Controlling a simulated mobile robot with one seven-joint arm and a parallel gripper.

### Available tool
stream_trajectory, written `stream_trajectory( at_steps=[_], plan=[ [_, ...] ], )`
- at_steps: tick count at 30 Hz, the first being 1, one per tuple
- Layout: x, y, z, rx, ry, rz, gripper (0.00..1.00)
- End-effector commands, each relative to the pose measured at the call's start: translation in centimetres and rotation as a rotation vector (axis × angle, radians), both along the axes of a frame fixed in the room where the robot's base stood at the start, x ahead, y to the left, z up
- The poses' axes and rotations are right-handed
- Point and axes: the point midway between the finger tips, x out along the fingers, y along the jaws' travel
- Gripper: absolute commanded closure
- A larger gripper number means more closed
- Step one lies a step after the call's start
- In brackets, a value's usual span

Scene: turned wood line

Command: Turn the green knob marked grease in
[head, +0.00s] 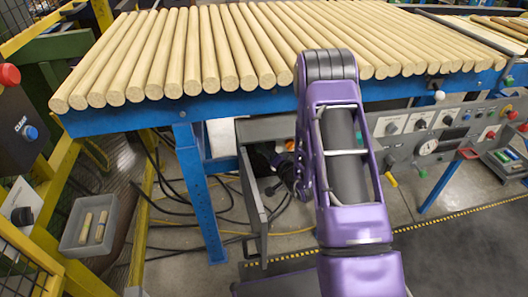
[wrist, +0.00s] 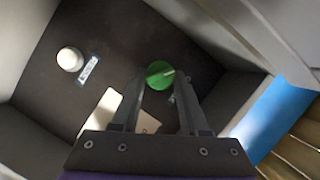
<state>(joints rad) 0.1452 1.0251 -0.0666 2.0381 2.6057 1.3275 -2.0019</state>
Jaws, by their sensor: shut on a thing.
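The green knob (wrist: 159,74) is in the wrist view, on the dark back wall of an open grey box. A pale pointer line runs across its face toward the right. My gripper (wrist: 163,92) reaches into the box, with one finger on each side of the knob, shut on it. The fingers cover parts of the knob's sides. I cannot read a grease mark beside it. In the head view the box (head: 270,128) stands under the blue roller table with its door open, and my arm hides the knob.
A white knob (wrist: 69,59) with a small label plate (wrist: 88,68) is on the same wall. The box's open door (head: 252,190) hangs at the left of my arm. Wooden rods (head: 190,50) lie above on the blue table (head: 130,118). Cables (head: 175,195) loop below.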

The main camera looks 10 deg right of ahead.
Motion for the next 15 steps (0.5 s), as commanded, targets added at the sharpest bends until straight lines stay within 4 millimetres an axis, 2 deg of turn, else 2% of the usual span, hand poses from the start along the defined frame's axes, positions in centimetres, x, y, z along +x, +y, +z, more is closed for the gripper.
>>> stream_trajectory(
  at_steps=[8, 15],
  plan=[
    [-0.04, -0.17, -0.27, 0.17, 0.001, -0.002, 1.0],
    [-0.05, -0.24, -0.48, 0.394, 0.001, -0.003, 1.0]
  ],
)
